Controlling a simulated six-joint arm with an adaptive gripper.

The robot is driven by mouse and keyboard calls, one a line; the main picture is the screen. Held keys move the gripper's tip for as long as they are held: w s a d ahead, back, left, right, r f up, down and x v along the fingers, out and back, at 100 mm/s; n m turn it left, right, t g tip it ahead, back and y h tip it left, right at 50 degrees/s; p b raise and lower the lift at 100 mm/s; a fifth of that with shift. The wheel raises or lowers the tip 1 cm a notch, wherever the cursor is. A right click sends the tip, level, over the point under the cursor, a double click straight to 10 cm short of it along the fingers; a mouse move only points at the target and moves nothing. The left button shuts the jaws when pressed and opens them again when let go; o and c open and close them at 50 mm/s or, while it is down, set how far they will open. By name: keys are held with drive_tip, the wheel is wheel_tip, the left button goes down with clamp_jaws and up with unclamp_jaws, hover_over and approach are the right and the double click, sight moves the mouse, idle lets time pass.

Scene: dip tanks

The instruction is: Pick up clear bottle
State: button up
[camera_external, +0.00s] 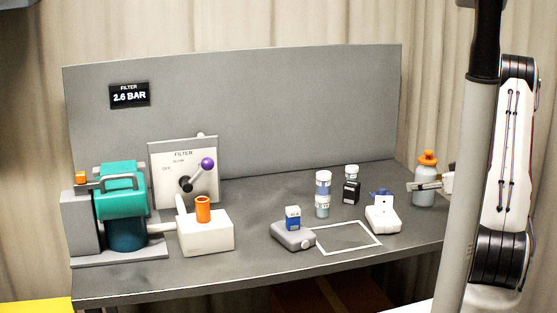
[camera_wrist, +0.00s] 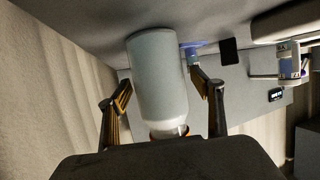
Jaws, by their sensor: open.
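The clear bottle (camera_external: 424,189) stands upright at the right end of the grey table, with a pale greyish body and an orange cap. My gripper (camera_external: 428,186) is at the bottle, reaching in from the right. In the wrist view the bottle (camera_wrist: 158,80) lies between the two fingers of my gripper (camera_wrist: 163,95). The fingers are open, one on each side, with a visible gap on the left; contact on the right side cannot be told. The bottle's cap end is partly hidden by the gripper body in the wrist view.
A white outlined square (camera_external: 347,238) on the table is empty. The grey back panel (camera_external: 300,110) rises behind.

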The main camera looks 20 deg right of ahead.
sight(428, 151)
drive_tip(key=c, duration=1.6)
drive_tip(key=shift+r, duration=0.25)
drive_tip(key=shift+r, duration=4.8)
